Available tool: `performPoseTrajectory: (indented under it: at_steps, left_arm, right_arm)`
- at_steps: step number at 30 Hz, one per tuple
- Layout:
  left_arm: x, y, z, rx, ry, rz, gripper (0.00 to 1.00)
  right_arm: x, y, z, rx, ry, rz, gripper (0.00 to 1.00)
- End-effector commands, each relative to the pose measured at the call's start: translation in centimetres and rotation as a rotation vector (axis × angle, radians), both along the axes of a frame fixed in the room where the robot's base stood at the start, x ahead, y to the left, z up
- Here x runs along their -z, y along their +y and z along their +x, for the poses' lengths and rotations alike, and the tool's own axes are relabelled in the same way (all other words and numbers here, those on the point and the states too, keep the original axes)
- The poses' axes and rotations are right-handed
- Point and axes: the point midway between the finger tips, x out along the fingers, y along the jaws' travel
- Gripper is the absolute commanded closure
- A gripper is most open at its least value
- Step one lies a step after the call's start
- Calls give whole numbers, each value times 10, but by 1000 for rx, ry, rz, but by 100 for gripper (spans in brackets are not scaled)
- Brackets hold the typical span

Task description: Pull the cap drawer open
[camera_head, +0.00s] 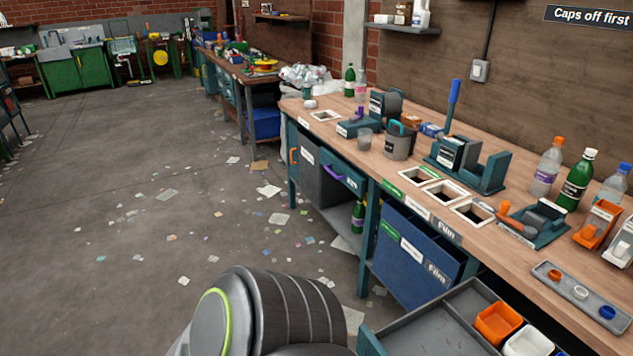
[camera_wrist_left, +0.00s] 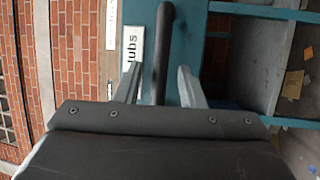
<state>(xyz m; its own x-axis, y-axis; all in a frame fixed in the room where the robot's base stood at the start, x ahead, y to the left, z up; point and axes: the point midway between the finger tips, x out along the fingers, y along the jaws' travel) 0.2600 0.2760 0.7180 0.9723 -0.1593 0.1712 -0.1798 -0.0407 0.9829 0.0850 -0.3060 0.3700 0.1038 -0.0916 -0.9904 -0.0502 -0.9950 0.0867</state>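A grey drawer (camera_head: 433,322) with a teal front edge stands out from under the bench at the lower right of the head view. An orange tub (camera_head: 498,321), a white tub (camera_head: 528,341) and a partly cut-off blue tub sit in it. In the left wrist view, a dark bar handle (camera_wrist_left: 164,45) stands on a teal front (camera_wrist_left: 190,40) beside a partly hidden white label. My left gripper (camera_wrist_left: 160,72) has one finger on each side of this handle, with gaps showing, so it is open around it. My right gripper is out of view.
The wooden bench top (camera_head: 375,160) holds bottles, fixtures and a grey cap tray (camera_head: 580,296). A blue bin (camera_head: 417,255) and a drawer with a purple handle (camera_head: 340,176) are below it. Paper scraps litter the open floor (camera_head: 130,200) at left.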

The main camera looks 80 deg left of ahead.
Motion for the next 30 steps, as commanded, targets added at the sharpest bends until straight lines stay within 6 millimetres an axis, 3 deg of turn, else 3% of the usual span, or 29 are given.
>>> performPoseTrajectory:
  at_steps: [18,24,30]
  left_arm:
    - [27,22,-135,0,5,1,64]
    - [29,26,-156,0,3,0,64]
    - [28,26,-160,0,1,1,64]
  right_arm:
    - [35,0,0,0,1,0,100]
    - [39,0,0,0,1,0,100]
    - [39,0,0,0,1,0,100]
